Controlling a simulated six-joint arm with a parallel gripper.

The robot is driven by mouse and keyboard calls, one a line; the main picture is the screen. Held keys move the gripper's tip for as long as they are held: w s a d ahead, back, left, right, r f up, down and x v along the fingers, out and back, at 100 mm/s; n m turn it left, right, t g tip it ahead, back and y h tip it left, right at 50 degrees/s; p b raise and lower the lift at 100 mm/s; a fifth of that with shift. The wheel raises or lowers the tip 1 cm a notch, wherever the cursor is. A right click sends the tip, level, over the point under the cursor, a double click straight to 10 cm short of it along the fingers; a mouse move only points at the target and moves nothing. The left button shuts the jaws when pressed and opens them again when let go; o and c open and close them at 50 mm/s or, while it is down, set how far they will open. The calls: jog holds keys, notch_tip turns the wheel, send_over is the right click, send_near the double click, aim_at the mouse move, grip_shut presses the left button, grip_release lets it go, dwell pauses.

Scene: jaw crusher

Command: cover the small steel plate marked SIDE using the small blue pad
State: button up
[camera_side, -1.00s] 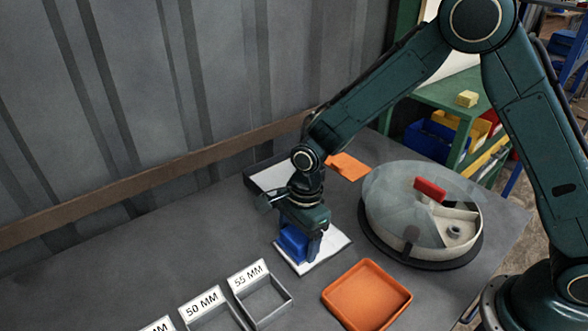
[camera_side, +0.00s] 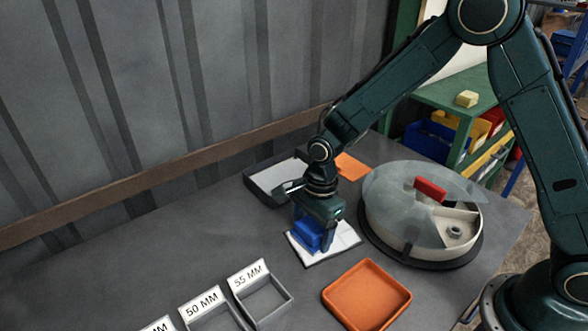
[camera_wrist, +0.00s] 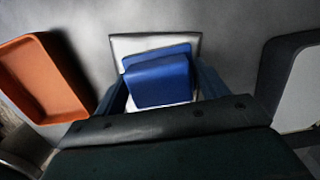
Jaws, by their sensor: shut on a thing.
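The small blue pad (camera_side: 306,237), with a raised block on top, is between the fingers of my gripper (camera_side: 318,236), which is shut on it. The pad also shows in the wrist view (camera_wrist: 158,82). A small pale plate (camera_side: 343,238) lies beneath it on the bench and also shows in the wrist view (camera_wrist: 150,42). The pad overlaps the middle of the plate in both views, with pale margins showing around it. I cannot tell whether pad and plate touch. No SIDE marking is readable; the pad and gripper hide part of the plate.
A dark tray with a pale inside (camera_side: 262,193) sits behind my gripper, near an orange piece (camera_side: 350,167). A round container with a clear lid and red handle (camera_side: 430,189) stands to the right. An orange tray (camera_side: 366,294) and labelled bins (camera_side: 265,303) are in front.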

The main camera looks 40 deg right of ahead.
jog(key=shift+d, duration=1.25)
jog(key=shift+d, duration=0.15)
jog(key=shift+d, duration=1.5)
jog(key=shift+a+f, duration=0.15)
jog(key=shift+a, duration=1.55)
jog(key=shift+a, duration=1.65)
jog(key=shift+a, duration=0.1)
